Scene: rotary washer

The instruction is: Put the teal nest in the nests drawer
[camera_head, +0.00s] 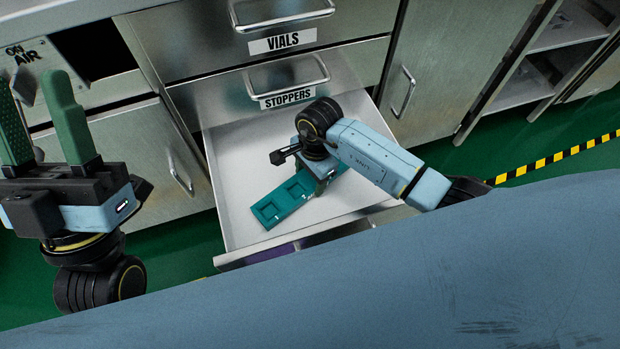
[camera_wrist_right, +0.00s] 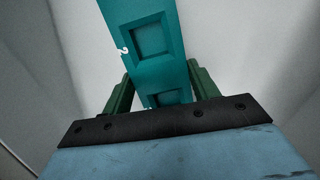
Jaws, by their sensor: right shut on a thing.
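The teal nest (camera_head: 272,208) is a flat bar with square recesses. It lies over the floor of an open drawer (camera_head: 236,165); I cannot tell whether it touches the floor. The fingers are largely hidden in the head view. In the right wrist view the nest (camera_wrist_right: 150,45) runs between the two green fingers (camera_wrist_right: 160,90). My left gripper (camera_head: 35,105) is at the left, fingers apart and empty. The open drawer's own label is not visible.
Above the open drawer are closed drawers labelled STOPPERS (camera_head: 287,97) and VIALS (camera_head: 282,41). A cabinet door (camera_head: 425,75) is at right, with open shelves (camera_head: 560,40) beyond. Much of the open drawer's floor is bare.

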